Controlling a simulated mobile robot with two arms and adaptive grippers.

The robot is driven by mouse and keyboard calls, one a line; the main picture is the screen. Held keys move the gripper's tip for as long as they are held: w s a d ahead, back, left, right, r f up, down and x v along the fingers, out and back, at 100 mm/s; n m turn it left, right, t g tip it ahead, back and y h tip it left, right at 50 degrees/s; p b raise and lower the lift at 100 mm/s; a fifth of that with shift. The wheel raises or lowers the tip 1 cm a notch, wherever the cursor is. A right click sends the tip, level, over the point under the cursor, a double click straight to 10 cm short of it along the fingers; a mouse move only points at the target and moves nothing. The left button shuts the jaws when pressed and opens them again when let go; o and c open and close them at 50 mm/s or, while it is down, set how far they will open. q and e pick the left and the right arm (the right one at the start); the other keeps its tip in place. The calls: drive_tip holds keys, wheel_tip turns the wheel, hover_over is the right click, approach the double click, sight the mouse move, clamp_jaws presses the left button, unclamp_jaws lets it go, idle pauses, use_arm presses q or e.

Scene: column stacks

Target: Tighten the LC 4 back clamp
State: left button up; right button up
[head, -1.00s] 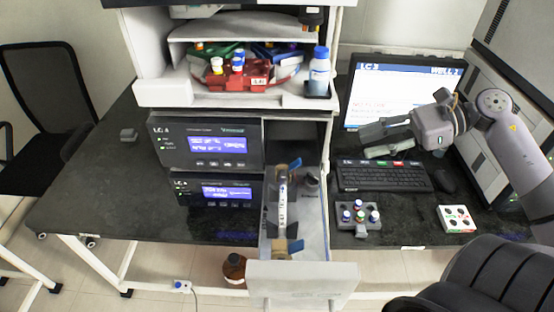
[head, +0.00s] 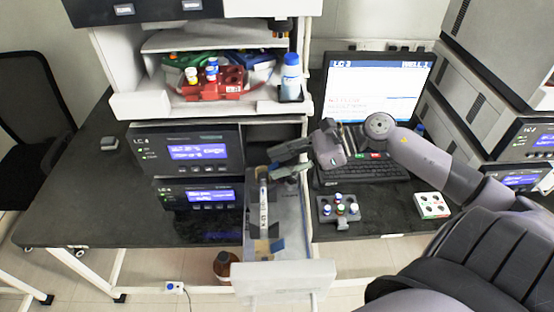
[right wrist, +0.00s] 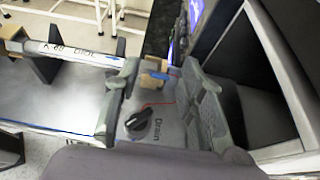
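The column (head: 263,210), a pale tube with dark lettering, lies front to back in the pulled-out drawer (head: 290,215). It also shows in the right wrist view (right wrist: 65,50). The back clamp (right wrist: 153,70) is a tan block with a blue lever, at the column's far end. The tan front clamp (head: 262,248) holds the near end, its blue lever pointing right. My right gripper (head: 285,160) is at the back clamp, partly covering it. In the right wrist view, its fingers (right wrist: 163,95) are apart, with the back clamp between and beyond them; contact is unclear. My left gripper is out of view.
A black knob marked Drain (right wrist: 138,122) is close to the fingers. Two LC units (head: 187,150) stand left of the drawer. A vial rack (head: 340,208), keyboard (head: 365,170) and white box (head: 432,205) are to the right. A brown bottle (head: 225,265) is below.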

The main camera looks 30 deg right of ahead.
drive_tip(key=shift+w+a+f, duration=0.2)
drive_tip(key=shift+w+a, duration=0.05)
drive_tip(key=shift+a, duration=0.25)
drive_tip(key=shift+c, duration=0.2)
clamp_jaws()
